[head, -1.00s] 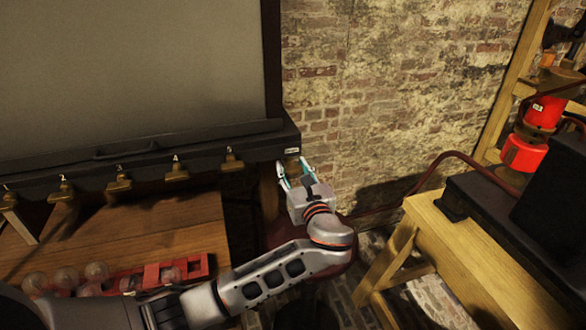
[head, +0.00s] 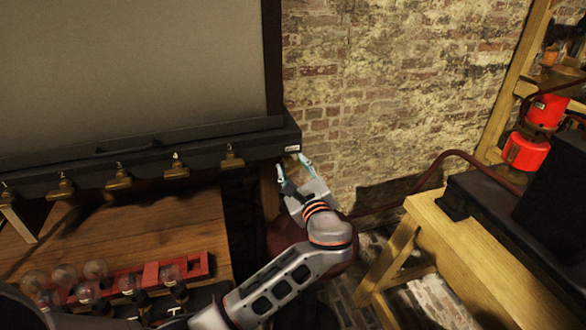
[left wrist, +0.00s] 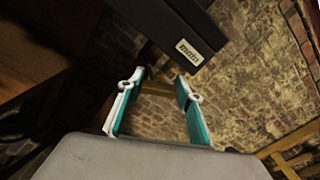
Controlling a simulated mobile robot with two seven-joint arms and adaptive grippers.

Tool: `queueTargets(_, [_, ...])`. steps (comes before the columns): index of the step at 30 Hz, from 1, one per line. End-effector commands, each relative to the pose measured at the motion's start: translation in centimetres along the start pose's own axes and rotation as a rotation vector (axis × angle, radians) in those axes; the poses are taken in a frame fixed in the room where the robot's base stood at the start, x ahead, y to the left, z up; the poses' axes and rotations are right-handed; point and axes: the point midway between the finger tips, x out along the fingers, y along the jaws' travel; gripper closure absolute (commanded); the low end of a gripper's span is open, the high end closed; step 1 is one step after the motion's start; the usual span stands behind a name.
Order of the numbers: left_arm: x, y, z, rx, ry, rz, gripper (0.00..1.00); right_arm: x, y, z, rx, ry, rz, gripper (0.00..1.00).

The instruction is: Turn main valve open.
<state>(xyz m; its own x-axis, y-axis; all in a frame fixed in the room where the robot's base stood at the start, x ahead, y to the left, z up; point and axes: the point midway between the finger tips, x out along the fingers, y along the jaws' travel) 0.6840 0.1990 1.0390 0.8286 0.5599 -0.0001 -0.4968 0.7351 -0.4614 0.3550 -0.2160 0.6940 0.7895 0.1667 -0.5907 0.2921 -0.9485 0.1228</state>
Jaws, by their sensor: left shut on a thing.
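The main valve (head: 291,165) is a small brass piece under the right end of the black cabinet ledge, below a small pale label plate (head: 292,149). In the left wrist view the plate (left wrist: 189,52) appears to read MAIN. My left gripper (head: 293,162) reaches up from below, its teal-edged fingers on either side of the valve and shut on it. In the left wrist view the two fingers (left wrist: 160,82) stand apart with a dim brass-coloured bar (left wrist: 158,90) between them. The valve is mostly hidden and its angle is hard to read. My right gripper is not in view.
Several numbered brass taps (head: 176,167) line the ledge to the left. A wooden table (head: 130,225) below holds a red rack (head: 190,266) and glass bulbs (head: 63,275). A wooden bench (head: 480,250) with a black box stands at the right. A brick wall (head: 400,100) is behind.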

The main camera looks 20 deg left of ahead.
Motion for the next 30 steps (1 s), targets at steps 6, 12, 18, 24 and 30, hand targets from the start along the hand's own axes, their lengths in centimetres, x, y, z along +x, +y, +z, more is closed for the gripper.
queueTargets(6, [-0.1, 0.1, -0.2, -0.095, 0.003, 0.001, 0.86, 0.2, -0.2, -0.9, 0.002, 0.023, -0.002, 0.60])
queueTargets(12, [-0.1, 0.1, -0.2, -0.134, 0.002, 0.001, 0.86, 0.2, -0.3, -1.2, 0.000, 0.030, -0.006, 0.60])
queueTargets(18, [0.0, 0.1, -0.1, -0.141, 0.002, 0.001, 0.86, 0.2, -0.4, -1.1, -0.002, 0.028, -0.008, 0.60])
queueTargets(24, [0.0, 0.1, -0.1, -0.140, 0.002, 0.001, 0.86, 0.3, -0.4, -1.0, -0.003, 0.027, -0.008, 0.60])
queueTargets(30, [0.0, 0.1, -0.1, -0.140, 0.002, 0.001, 0.47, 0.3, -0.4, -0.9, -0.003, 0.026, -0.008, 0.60])
